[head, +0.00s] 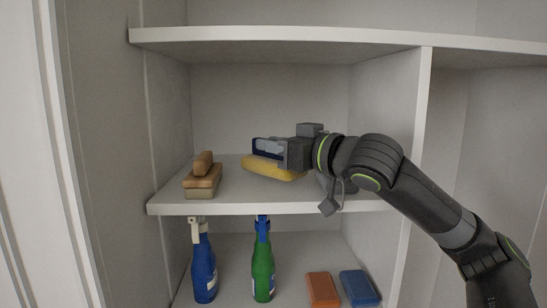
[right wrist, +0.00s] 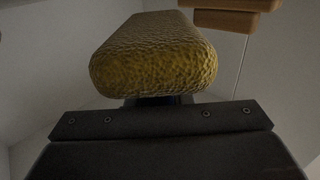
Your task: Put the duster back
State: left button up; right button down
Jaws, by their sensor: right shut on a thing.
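In the right wrist view the yellow pad (right wrist: 155,55) fills the top middle, in front of the gripper; the grip itself is mostly hidden there. My left gripper is not in view.
A wooden brush (head: 203,180) stands left of the duster on the same shelf; it also shows in the right wrist view (right wrist: 225,20). Below stand a blue bottle (head: 204,275), a green bottle (head: 263,272), an orange block (head: 322,289) and a blue block (head: 359,288). A divider (head: 418,130) rises on the right.

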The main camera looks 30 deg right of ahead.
aim_at(273, 159)
jog(key=shift+w+f+p, duration=0.2)
jog(key=shift+f+p, duration=0.3)
jog(key=shift+f, duration=0.8)
jog(key=shift+a+f, duration=0.1)
jog(key=shift+f, duration=0.1)
jog(key=c, duration=1.3)
grip_release()
